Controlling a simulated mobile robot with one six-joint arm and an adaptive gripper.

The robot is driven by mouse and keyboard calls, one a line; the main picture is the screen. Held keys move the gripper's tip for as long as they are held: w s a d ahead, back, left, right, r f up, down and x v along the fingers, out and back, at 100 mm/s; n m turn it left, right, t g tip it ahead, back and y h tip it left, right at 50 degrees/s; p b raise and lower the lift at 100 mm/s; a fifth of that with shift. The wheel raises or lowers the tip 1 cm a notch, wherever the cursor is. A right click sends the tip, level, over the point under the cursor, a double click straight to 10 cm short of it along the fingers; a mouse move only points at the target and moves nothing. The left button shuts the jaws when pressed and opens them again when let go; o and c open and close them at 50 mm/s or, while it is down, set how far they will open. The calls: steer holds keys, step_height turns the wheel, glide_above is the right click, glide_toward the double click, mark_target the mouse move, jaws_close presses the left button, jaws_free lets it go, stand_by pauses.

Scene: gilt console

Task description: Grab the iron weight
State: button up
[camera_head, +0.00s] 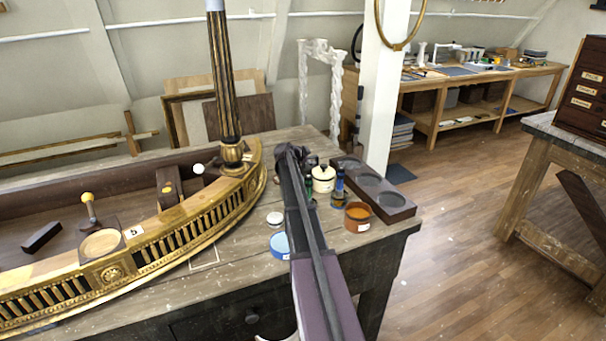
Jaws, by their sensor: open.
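A small black bar-shaped block (42,237) lies at the far left, inside the curved gilt console piece (185,227). It may be the iron weight, but I cannot tell for sure. My arm reaches from the bottom middle up over the wooden bench. My gripper (308,161) is at its far end, well to the right of the block, and is open. Its fingers are small and mostly hidden by the arm. Nothing shows held in it.
A fluted black-and-gold column (224,85) stands on the console. Right of my arm are a cream pot (323,180), a blue bottle (340,186), an orange-brown jar (358,217) and a dark tray with round recesses (394,200).

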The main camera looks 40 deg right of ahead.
steer(key=shift+d, duration=0.15)
stand_by(0.4)
jaws_close()
